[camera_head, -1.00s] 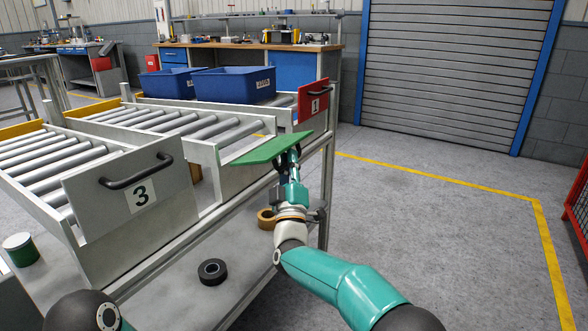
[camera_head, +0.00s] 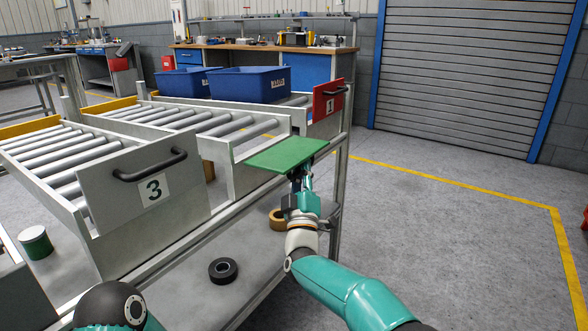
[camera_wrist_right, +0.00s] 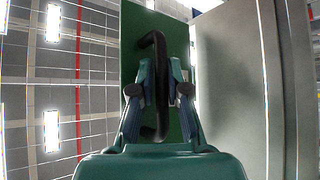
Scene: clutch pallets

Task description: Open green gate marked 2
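The green gate (camera_head: 287,153) sits at the front end of the middle roller lane, tipped far over from upright, with its broad face showing in the head view. Its number is not visible. In the right wrist view the green gate (camera_wrist_right: 133,45) fills the middle, with a black bar handle (camera_wrist_right: 158,45) on it. My right gripper (camera_wrist_right: 161,85) has its fingers on both sides of this handle and looks closed on it. In the head view my right gripper (camera_head: 300,180) is below the gate and partly hidden by it. My left gripper is out of view.
A grey gate marked 3 (camera_head: 140,185) stands upright on the left lane; a red gate marked 1 (camera_head: 328,98) stands on the right lane. Blue bins (camera_head: 249,85) are behind. Black tape (camera_head: 223,270) and a green can (camera_head: 36,243) lie below.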

